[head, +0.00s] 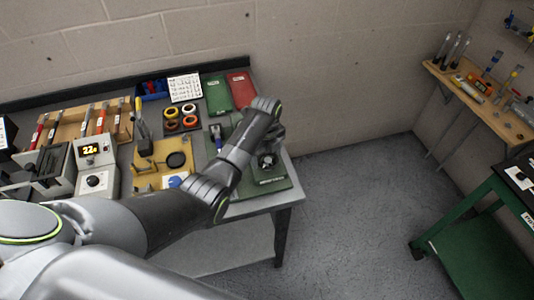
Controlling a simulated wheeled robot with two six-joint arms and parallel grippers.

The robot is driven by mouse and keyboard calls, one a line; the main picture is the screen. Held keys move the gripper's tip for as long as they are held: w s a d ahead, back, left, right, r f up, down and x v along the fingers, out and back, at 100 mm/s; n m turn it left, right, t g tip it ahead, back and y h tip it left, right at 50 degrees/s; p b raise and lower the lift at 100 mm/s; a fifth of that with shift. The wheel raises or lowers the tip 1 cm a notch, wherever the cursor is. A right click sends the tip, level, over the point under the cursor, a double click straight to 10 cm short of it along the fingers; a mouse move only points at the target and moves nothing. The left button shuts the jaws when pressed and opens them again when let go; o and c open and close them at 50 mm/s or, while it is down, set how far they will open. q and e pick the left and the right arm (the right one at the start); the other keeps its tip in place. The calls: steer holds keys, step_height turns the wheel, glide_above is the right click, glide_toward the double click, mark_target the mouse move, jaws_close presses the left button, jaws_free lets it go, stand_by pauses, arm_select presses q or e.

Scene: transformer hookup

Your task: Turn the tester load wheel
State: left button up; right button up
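My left arm comes in from the lower left and crosses the front of the bench. Its wrist end, with the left gripper (273,132), is over the bench's right end. The fingers are mostly hidden behind the wrist, so their opening does not show. Just below it, a dark round part (267,160) stands on a green base plate (268,187); I cannot tell if this is the load wheel or whether the gripper touches it. A white box with a lit display (91,150) and a box with a round dial (95,181) stand at left. My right gripper is out of view.
The grey bench (262,203) also holds a yellow fixture (147,172), coloured tape rolls (181,119), a tool rack (75,124), and green (217,95) and red (239,88) flat items. Floor between is clear.

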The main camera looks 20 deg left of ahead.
arm_select(q)
steer(key=shift+d, duration=0.1)
steer(key=c, duration=0.7)
steer(key=shift+o, duration=0.2)
steer(key=shift+n, duration=0.3)
